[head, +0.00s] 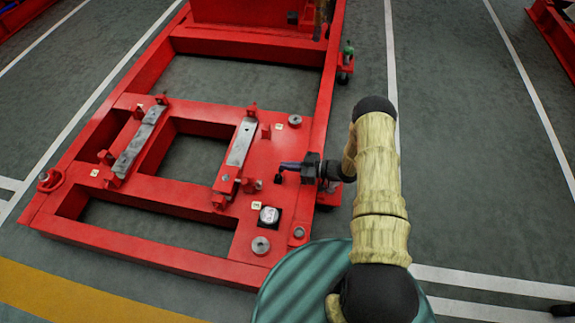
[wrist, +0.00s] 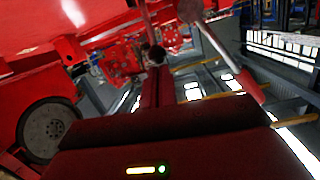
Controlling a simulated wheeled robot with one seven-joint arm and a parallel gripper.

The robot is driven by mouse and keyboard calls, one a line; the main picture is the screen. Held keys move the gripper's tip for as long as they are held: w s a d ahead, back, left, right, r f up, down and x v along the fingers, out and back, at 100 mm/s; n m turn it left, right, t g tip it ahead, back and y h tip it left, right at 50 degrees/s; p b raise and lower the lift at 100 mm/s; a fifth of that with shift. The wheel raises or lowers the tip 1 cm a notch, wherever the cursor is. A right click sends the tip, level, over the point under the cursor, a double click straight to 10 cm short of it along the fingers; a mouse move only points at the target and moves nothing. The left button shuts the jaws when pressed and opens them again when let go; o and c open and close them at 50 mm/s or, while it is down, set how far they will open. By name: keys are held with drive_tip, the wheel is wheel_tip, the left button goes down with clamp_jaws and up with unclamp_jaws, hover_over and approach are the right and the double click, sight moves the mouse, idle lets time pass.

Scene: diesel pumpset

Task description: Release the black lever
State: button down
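The black lever (head: 278,178) shows as a small dark knob at the right side of the red base frame, by the fingertips in the head view. In the wrist view a dark round knob (wrist: 157,54) on a thin rod sits just beyond the fingertips. My gripper (head: 289,166) reaches in from the right, its fingers pointing left over the frame. Its fingers (wrist: 155,82) look close together, as one narrow bar. I see no clear gap between them. Whether they touch the knob cannot be told.
The red base frame (head: 160,178) carries two grey metal strips (head: 139,139) (head: 243,141) and several round mounts. A silver round cap on a black square (head: 269,215) lies below my gripper. A wheel (wrist: 48,130) is at left in the wrist view.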

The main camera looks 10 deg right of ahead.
drive_tip(key=shift+s+f, duration=0.15)
drive_tip(key=shift+f, duration=0.2)
drive_tip(key=r+p, duration=0.1)
drive_tip(key=w+a+r+p, duration=0.1)
drive_tip(key=r, duration=0.1)
drive_tip(key=a+r+p, duration=0.1)
drive_tip(key=shift+w+r, duration=0.2)
drive_tip(key=shift+r, duration=0.1)
drive_tip(key=p+v, duration=0.3)
drive_tip(key=v, duration=0.7)
